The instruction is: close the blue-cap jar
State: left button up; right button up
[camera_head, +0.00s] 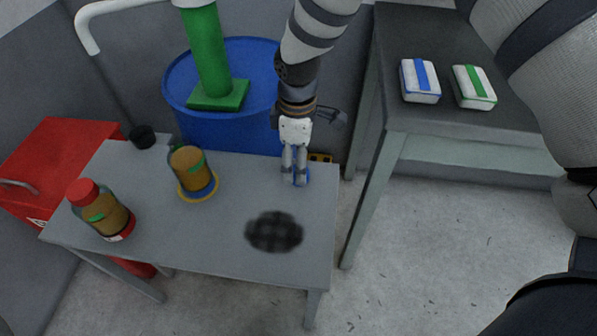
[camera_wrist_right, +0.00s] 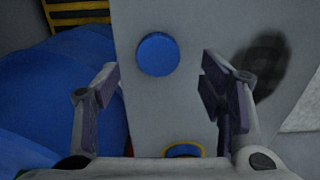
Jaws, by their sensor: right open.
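The open jar (camera_head: 188,163) with amber contents, a green mark and a blue band at its base stands upright on a yellow ring on the grey table. No cap shows on it. The blue cap (camera_head: 304,177) lies on the table near its right edge, partly hidden by my right gripper (camera_head: 294,182). In the right wrist view the round blue cap (camera_wrist_right: 158,54) lies flat, beyond the open, empty fingers of the gripper (camera_wrist_right: 165,88). A blue and yellow edge (camera_wrist_right: 184,151) shows at the bottom there. My left gripper is not in view.
A red-capped jar (camera_head: 103,212) stands at the table's left. A dark checkered patch (camera_head: 274,232) is on the table (camera_head: 215,240) in front of the cap. A blue drum (camera_head: 180,88) stands behind. Two small cases, blue-striped (camera_head: 409,82) and green-striped (camera_head: 463,88), lie on the right bench.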

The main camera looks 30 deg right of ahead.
notch_tip(320, 180, down, 4)
jog(key=shift+d, duration=0.1)
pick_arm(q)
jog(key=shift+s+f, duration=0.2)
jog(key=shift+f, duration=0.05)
pick_arm(e)
jog(key=c, duration=0.8)
jog(key=shift+r, duration=0.15)
jog(key=shift+c, duration=0.2)
jog(key=shift+w+r, duration=0.1)
jog(key=shift+r, duration=0.3)
notch_tip(320, 180, up, 3)
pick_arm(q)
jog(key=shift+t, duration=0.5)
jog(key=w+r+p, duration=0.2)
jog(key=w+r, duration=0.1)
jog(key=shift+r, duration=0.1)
pick_arm(e)
jog(key=s+a+r, duration=0.7)
jog(key=a+r, duration=0.2)
jog(key=a, duration=0.3)
jog(key=shift+s, duration=0.25)
